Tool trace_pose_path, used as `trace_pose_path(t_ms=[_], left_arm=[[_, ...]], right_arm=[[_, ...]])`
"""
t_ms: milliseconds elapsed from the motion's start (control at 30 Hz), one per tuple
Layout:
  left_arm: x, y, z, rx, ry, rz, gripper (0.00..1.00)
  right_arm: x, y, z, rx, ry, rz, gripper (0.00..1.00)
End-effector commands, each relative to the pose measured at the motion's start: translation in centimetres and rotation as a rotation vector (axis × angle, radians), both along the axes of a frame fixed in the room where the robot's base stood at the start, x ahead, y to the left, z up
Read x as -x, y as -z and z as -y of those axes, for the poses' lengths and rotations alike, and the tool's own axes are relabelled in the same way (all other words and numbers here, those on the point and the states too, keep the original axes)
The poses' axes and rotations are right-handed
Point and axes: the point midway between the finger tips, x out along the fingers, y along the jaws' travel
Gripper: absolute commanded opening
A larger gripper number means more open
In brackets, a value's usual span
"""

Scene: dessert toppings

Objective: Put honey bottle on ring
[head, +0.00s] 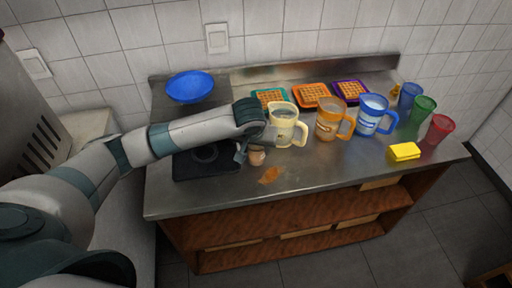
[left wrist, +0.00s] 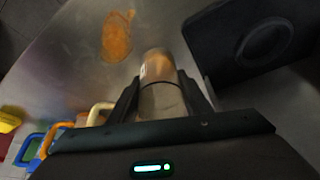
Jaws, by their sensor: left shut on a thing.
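My left gripper (head: 246,154) is shut on a small brown bottle, taken to be the honey bottle (head: 257,158), just right of the black plate. In the left wrist view the honey bottle (left wrist: 158,68) sits between the fingers of the gripper (left wrist: 160,98), which hide its sides. The ring (head: 205,153) is a dark circle on the black square plate (head: 188,172); the ring also shows in the left wrist view (left wrist: 262,45), to the right of the bottle. The bottle is apart from the ring. My right gripper is not in view.
An orange-brown patch (head: 270,175) lies on the steel counter (head: 330,180). A cream mug (head: 284,128) stands close to the gripper, with orange (head: 328,120) and blue (head: 371,115) mugs beyond. A blue bowl (head: 190,87) is behind the plate. A yellow sponge (head: 404,152) lies right.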

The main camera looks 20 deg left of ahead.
Motion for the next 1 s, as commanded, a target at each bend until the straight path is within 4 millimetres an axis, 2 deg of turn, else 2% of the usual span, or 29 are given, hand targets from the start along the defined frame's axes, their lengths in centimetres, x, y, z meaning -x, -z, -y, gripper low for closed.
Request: trace_pose_path(t_ms=[167,200,233,267,700,867,1000], left_arm=[[0.0,0.3,0.0,0.000,0.000,0.000,0.16],[0.0,0.3,0.0,0.000,0.000,0.000,0.54],[0.0,0.3,0.0,0.000,0.000,0.000,0.61],[0.0,0.3,0.0,0.000,0.000,0.000,0.63],[0.0,-0.1,0.0,0.001,0.000,0.001,0.63],[0.5,-1.5,0.2,0.002,0.001,0.001,0.63],[1.3,-3.4,0.4,0.002,0.002,0.002,0.63]], right_arm=[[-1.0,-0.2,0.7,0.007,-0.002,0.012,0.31],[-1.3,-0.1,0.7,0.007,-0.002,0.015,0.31],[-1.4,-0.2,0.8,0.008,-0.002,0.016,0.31],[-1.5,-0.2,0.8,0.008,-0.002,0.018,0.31],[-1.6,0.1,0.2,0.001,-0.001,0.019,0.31],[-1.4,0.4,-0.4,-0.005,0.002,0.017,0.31],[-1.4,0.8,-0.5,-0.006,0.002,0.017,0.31]])
